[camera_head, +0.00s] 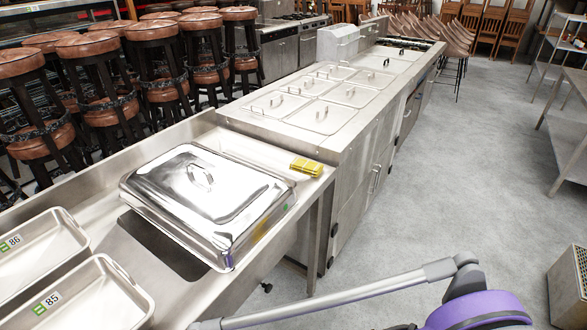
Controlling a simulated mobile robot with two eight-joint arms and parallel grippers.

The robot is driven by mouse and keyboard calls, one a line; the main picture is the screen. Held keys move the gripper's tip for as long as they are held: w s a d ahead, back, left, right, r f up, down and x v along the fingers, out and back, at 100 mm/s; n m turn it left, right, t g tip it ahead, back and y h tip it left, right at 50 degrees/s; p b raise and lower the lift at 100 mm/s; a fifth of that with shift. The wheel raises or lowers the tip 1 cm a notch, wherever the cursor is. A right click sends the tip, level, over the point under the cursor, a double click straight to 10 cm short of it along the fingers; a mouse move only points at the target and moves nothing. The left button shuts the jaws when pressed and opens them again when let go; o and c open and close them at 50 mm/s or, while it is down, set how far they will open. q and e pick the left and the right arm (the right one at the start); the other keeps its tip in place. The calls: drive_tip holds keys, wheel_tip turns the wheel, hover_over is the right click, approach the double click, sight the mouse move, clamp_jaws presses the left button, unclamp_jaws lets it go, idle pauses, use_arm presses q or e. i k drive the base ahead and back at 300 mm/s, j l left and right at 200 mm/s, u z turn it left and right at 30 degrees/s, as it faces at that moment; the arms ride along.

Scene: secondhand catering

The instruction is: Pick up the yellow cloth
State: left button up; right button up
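A small yellow cloth (307,167) lies folded on the steel counter (250,150), just right of and behind a large lidded chafing dish (205,195). It sits close to the counter's right edge, beside the side wall of the taller steel unit. Nothing touches or covers it. Neither of my grippers shows in the head view.
The shiny chafing dish fills the counter in front of the cloth. Two trays (95,295) marked 85 and 86 lie at the near left. A taller unit with lidded wells (330,100) stands behind. Bar stools (155,60) crowd the left.

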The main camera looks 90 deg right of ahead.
sight(300, 165)
drive_tip(key=k+j+z, duration=0.1)
drive_tip(key=z, duration=3.1)
drive_tip(key=u, duration=2.55)
drive_tip(key=j+z, duration=0.1)
drive_tip(key=z, duration=2.5)
